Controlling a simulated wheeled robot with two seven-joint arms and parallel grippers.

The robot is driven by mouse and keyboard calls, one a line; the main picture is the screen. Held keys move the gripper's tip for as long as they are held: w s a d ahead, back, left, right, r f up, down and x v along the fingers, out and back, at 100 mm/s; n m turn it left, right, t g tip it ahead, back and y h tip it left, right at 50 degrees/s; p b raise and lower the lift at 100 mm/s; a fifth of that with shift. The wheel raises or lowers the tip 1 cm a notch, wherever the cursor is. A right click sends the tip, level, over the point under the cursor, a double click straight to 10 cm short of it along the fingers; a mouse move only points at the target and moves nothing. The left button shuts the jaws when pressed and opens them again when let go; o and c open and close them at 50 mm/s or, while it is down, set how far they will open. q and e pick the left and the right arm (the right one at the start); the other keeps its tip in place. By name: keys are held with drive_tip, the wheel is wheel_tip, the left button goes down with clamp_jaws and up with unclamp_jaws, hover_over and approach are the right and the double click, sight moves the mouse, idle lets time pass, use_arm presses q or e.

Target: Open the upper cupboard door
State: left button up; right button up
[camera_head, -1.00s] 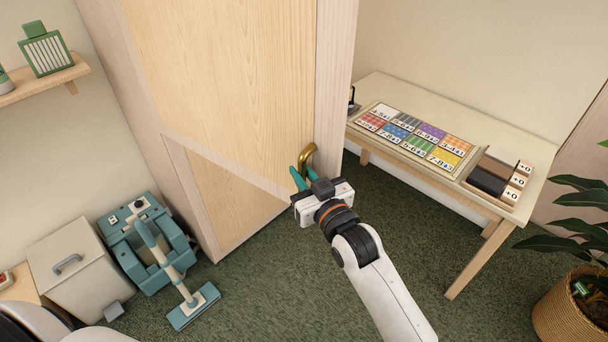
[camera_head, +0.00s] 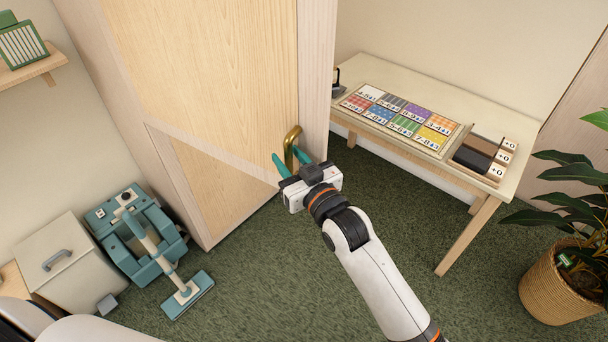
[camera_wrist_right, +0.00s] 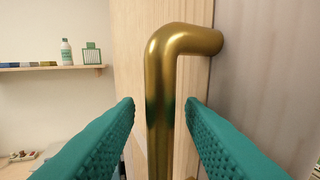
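The tall cupboard has a light wood upper door (camera_head: 220,80) that looks closed in its frame. A brass handle (camera_head: 291,141) sits near the door's right edge. My right gripper (camera_head: 287,161) is at the handle with its teal fingers spread. In the right wrist view the brass handle (camera_wrist_right: 161,105) stands upright between the two open fingers (camera_wrist_right: 162,112), with a gap on each side. My left gripper is out of the head view; a pale part of my body shows at the bottom left.
A table (camera_head: 440,85) with a board of coloured cards (camera_head: 403,117) stands right of the cupboard. A potted plant (camera_head: 552,285) is at the lower right. Green carpet lies open in front.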

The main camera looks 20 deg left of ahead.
drive_tip(key=b+v, duration=0.2)
drive_tip(key=v, duration=0.9)
drive_tip(key=shift+s, duration=0.15)
